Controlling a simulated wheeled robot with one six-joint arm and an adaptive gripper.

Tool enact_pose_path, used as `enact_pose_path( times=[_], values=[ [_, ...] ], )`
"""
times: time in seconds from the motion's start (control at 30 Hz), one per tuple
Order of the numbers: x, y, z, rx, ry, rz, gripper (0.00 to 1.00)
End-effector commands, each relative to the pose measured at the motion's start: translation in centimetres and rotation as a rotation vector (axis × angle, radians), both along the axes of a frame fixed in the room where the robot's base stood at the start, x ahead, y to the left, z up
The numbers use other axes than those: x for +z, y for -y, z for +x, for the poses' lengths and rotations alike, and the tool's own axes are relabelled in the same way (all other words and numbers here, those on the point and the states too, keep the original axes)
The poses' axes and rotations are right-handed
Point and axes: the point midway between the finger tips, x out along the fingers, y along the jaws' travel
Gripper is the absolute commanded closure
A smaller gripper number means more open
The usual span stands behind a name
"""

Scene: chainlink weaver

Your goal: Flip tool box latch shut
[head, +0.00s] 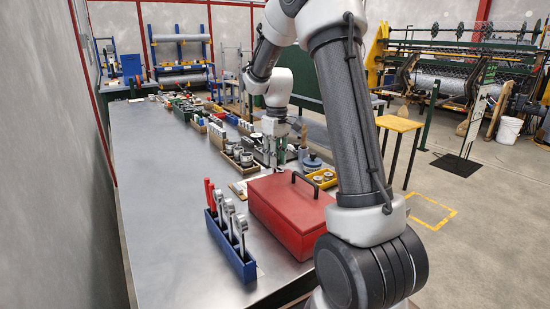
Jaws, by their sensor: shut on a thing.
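The red tool box (290,207) stands on the metal bench with its lid down and a dark handle (308,184) on top. I cannot make out its latch in this view. My gripper (275,160) points down just beyond the far side of the tool box. Its fingers are small in the picture and close to other items. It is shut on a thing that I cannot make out.
A blue rack (229,249) with a red-handled tool and several wrenches stands left of the tool box. Trays of small parts (240,155) line the bench beyond. The bench top (160,200) on the left is clear.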

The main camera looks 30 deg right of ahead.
Motion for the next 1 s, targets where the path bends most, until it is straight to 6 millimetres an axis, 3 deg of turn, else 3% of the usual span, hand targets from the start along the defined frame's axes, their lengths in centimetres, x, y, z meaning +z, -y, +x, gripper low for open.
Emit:
enact_pose_path(
  times=[0.63,0.67,0.77,1.0],
  values=[
    [0.01,0.03,-0.04,-0.059,-0.001,0.000,0.97],
    [0.01,0.03,-0.04,-0.059,-0.001,0.000,0.69],
    [0.01,0.03,-0.03,-0.059,-0.001,0.000,0.51],
    [0.01,0.01,-0.02,-0.058,-0.001,0.000,0.51]
  ],
)
